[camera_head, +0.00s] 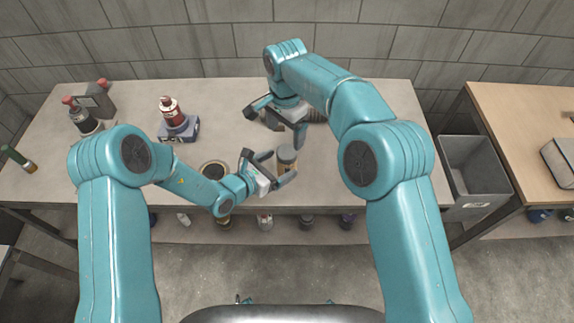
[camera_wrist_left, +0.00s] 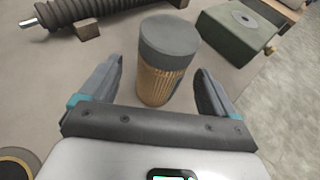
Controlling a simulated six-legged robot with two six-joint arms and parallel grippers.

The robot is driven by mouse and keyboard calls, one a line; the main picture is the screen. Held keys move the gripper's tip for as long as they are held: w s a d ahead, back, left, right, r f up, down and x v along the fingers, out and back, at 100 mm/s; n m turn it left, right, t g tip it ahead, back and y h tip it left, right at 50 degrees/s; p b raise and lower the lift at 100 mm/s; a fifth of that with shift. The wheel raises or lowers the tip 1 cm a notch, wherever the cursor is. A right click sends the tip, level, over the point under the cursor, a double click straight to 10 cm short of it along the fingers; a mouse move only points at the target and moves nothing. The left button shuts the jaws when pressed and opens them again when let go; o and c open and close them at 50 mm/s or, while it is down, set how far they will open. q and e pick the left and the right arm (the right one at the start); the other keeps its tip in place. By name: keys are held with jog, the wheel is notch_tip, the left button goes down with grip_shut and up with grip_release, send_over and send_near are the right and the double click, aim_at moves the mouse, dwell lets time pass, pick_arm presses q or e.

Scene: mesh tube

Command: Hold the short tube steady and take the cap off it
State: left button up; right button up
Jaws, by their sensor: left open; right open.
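The short tube stands upright on the table, with a mesh-like golden body (camera_wrist_left: 162,84) and a dark grey cap (camera_wrist_left: 168,36) on top. The capped end (camera_head: 287,153) also shows in the head view. My left gripper (camera_head: 279,167) is open, with a finger on each side of the tube in the left wrist view; the tube stands between and slightly beyond the fingers. I cannot tell whether they touch it. My right gripper (camera_head: 276,122) is open and empty, above and behind the tube, pointing down.
A dark ribbed cylinder (camera_wrist_left: 95,12) lies behind the tube. A grey-green box (camera_wrist_left: 237,32) stands to its right. A round container (camera_head: 213,170) is left of my left gripper. A grey bin (camera_head: 473,165) is beyond the table's right edge.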

aim_at(287, 152)
pick_arm(q)
jog(key=x, duration=0.2)
jog(key=shift+w+d, duration=0.1)
jog(key=shift+d, duration=0.3)
pick_arm(e)
jog(key=shift+s+d, duration=0.1)
jog(key=shift+d, duration=0.1)
pick_arm(q)
jog(key=shift+w+d+f, duration=0.1)
jog(key=shift+w+d, duration=0.1)
jog(key=shift+w, duration=0.05)
pick_arm(e)
jog(key=shift+r, duration=0.1)
pick_arm(q)
jog(key=shift+w+d+f, duration=0.1)
jog(key=shift+w+f, duration=0.05)
jog(key=shift+w, duration=0.1)
pick_arm(e)
jog(key=shift+a, duration=0.1)
pick_arm(q)
jog(key=shift+s, duration=0.1)
jog(key=c, duration=0.4)
grip_shut()
pick_arm(e)
jog(key=shift+f, duration=4.05)
